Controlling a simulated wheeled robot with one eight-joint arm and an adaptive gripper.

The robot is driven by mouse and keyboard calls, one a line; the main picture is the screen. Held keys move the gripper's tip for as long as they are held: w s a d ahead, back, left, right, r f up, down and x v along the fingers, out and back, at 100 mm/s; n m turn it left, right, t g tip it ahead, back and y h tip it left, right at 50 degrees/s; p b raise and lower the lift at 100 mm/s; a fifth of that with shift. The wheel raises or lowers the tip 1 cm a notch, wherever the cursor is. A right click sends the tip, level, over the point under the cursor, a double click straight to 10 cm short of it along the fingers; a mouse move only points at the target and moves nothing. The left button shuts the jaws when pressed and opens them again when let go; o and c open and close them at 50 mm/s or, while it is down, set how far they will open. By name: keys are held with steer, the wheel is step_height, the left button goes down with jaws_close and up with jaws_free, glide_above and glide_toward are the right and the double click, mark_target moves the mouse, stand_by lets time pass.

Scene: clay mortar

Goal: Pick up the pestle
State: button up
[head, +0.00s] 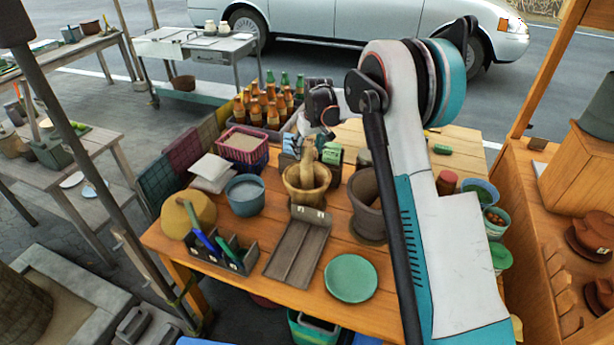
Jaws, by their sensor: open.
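The pestle (308,152) is light wood and stands nearly upright, its lower end inside a tan-brown mortar (306,193) in the middle of the wooden table. Its upper part rises above the mortar's rim; its lower end is hidden. My gripper (326,127) is behind and above the mortar in the picture, small and partly lost against the clutter. It looks open, with nothing seen in it, and appears apart from the pestle.
A brown clay pot (366,218) stands right of the mortar. A blue-grey bucket (245,195) is to its left, a wooden tray (297,251) and green plate (351,278) in front. Bottles (272,105) crowd behind. The table's back right (467,147) is fairly clear.

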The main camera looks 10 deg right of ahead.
mark_target(306, 159)
steer(key=shift+s+a+b+x, duration=0.1)
steer(key=shift+s+b+x, duration=0.05)
steer(key=shift+x, duration=0.75)
steer(key=shift+s+a+b+x, duration=0.1)
steer(key=shift+b+x, duration=0.05)
steer(key=shift+x, duration=0.7)
steer(key=shift+s+a+b+x, duration=0.1)
steer(key=shift+s+b+x, duration=0.05)
steer(key=shift+x, duration=0.75)
steer(key=shift+c, duration=0.5)
jaws_close()
